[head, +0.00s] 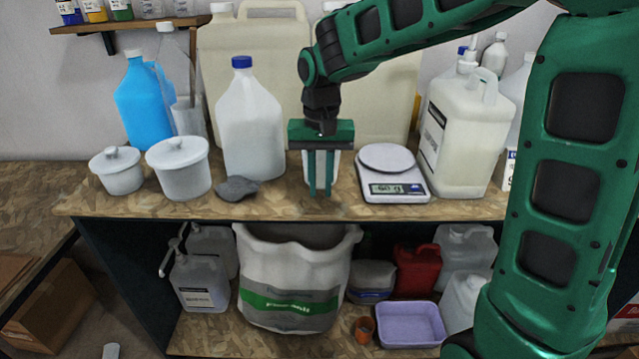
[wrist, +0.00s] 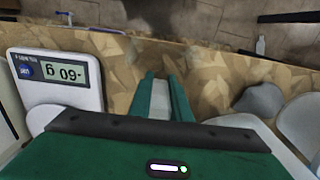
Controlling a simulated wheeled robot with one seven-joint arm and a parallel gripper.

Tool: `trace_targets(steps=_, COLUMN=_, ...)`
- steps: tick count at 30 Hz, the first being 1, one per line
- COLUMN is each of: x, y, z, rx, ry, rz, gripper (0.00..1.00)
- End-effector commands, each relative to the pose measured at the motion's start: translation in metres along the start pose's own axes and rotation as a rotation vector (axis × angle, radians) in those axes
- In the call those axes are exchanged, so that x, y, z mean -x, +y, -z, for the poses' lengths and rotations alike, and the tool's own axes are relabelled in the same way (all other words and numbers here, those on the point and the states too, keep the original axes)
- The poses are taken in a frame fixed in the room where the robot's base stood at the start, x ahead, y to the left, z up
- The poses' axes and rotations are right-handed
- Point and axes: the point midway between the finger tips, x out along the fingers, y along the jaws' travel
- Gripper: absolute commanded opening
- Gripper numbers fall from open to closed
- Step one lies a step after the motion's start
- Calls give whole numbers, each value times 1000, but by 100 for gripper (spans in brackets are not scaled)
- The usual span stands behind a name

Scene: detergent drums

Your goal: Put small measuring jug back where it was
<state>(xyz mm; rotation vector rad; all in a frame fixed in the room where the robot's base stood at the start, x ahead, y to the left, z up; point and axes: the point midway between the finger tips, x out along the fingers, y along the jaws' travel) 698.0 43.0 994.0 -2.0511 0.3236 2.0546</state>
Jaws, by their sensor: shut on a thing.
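My gripper (head: 320,192) points straight down over the worktop, between a grey rag and the kitchen scale (head: 392,174). It is shut on a whitish, narrow vessel, the small measuring jug (head: 321,168), which is mostly hidden behind the fingers and palm. In the wrist view the jug (wrist: 159,100) shows as a pale strip between the green fingers (wrist: 161,85). The jug looks upright and low, close to the worktop; I cannot tell whether it touches. The scale's pan is empty and its display (wrist: 66,74) seems to read -60 g.
The grey rag (head: 238,188) lies left of my gripper. A white bottle with a blue cap (head: 250,125) and lidded white pots (head: 180,170) stand further left. Large drums (head: 255,50) stand behind. A cream canister (head: 465,135) stands right of the scale. The worktop's front edge (head: 290,210) is near.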

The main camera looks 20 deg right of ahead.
Motion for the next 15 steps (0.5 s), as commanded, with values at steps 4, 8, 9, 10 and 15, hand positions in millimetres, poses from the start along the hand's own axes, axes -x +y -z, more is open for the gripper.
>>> trace_targets(steps=4, x=-1, y=0, z=0, rx=0, ry=0, rz=0, gripper=0)
trace_targets(steps=8, x=-2, y=0, z=0, rx=0, ry=-1, rz=0, gripper=36)
trace_targets(steps=9, x=-2, y=0, z=0, rx=0, ry=-1, rz=0, gripper=36)
trace_targets(steps=10, x=-2, y=0, z=0, rx=0, ry=-1, rz=0, gripper=36)
trace_targets(steps=15, x=-2, y=0, z=0, rx=0, ry=-1, rz=0, gripper=36)
